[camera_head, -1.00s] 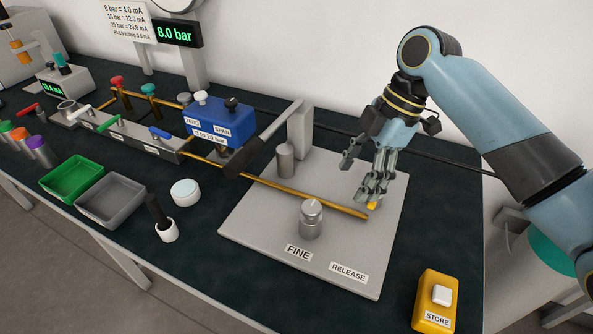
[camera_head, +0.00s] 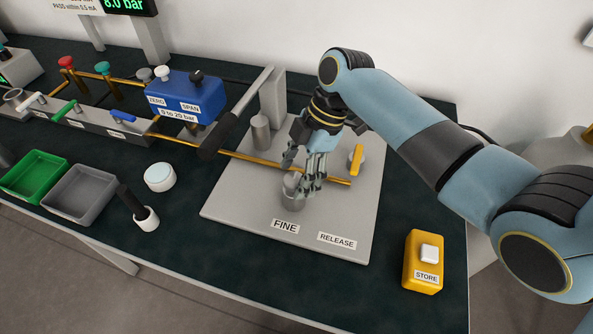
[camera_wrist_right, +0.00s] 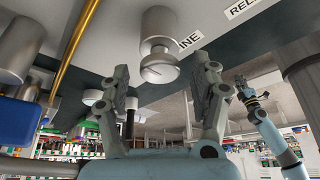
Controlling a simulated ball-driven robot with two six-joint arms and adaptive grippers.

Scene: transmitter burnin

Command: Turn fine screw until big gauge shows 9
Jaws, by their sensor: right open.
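The FINE screw (camera_head: 291,197) is a short metal knob standing on the grey plate (camera_head: 235,205). Its slotted round top (camera_wrist_right: 158,68) faces my fingers in the right wrist view. My right gripper (camera_head: 314,184) is over the knob and partly hides it in the head view. Its fingers (camera_wrist_right: 165,85) are spread apart, one to each side of the knob's end, with nothing held. A blue arm with a small dark gripper (camera_wrist_right: 245,90), seemingly my left one, shows far off in the wrist view. A green readout (camera_head: 126,4) reads 8.0 bar, cut by the frame's edge. The big gauge's dial is out of view.
A yellow handle (camera_head: 356,160) stands behind my right gripper. A long-handled lever (camera_head: 232,120) and brass pipe (camera_head: 255,160) cross the plate's left side. A yellow STORE box (camera_head: 423,262) stands at the right. The plate's front is clear near the RELEASE label (camera_head: 337,241).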

